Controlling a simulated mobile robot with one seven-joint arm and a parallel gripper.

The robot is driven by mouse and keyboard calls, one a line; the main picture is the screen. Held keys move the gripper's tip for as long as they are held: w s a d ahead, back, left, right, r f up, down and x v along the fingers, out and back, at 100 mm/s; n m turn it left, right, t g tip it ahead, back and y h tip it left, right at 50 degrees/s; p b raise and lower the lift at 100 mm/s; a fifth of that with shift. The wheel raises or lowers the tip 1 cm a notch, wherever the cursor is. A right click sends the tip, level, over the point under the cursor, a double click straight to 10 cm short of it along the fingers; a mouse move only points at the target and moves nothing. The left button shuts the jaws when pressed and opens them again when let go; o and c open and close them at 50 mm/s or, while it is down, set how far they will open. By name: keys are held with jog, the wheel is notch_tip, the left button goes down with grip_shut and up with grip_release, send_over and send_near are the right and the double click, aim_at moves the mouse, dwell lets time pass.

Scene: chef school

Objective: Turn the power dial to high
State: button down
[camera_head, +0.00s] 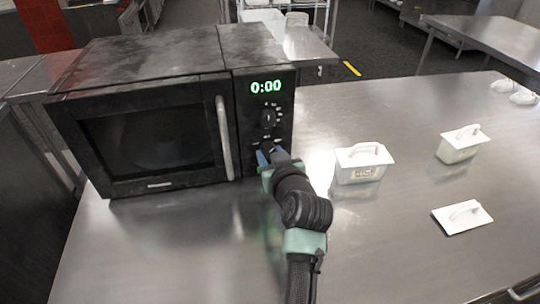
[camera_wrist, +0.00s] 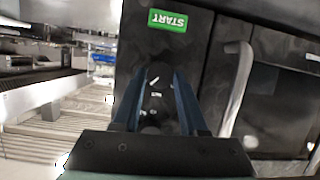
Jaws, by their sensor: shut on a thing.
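The black microwave (camera_head: 150,125) stands on the steel counter. Its control panel on the right has a green 0:00 display (camera_head: 266,87) and a dark upper dial (camera_head: 268,117) with small white markings. My gripper (camera_head: 265,153) is at the lower part of this panel and hides what lies behind it in the head view. In the wrist view, the panel appears upside down, and my gripper's blue fingers (camera_wrist: 158,76) are closed on both sides of the lower dial (camera_wrist: 157,72), which has a white pointer line. The tiny dial labels are not readable. A green START button (camera_wrist: 167,20) shows beyond the fingers.
The microwave door handle (camera_head: 224,138) stands out just left of the panel. A lidded white container (camera_head: 361,168), another container (camera_head: 460,146) and a white lid (camera_head: 462,217) sit on the counter (camera_head: 400,255) to the right. The front of the counter is mostly clear.

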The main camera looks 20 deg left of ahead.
jog(key=shift+d+f+m+g+y+b, duration=0.1)
jog(key=shift+m+g+y+b, duration=0.2)
jog(key=shift+m+y+b, duration=0.7)
jog(key=shift+m+p, duration=0.4)
jog(key=shift+p, duration=0.05)
jog(key=shift+c, duration=2.2)
grip_release()
jog(key=v, duration=1.3)
jog(key=shift+r, duration=0.2)
jog(key=shift+w, duration=0.1)
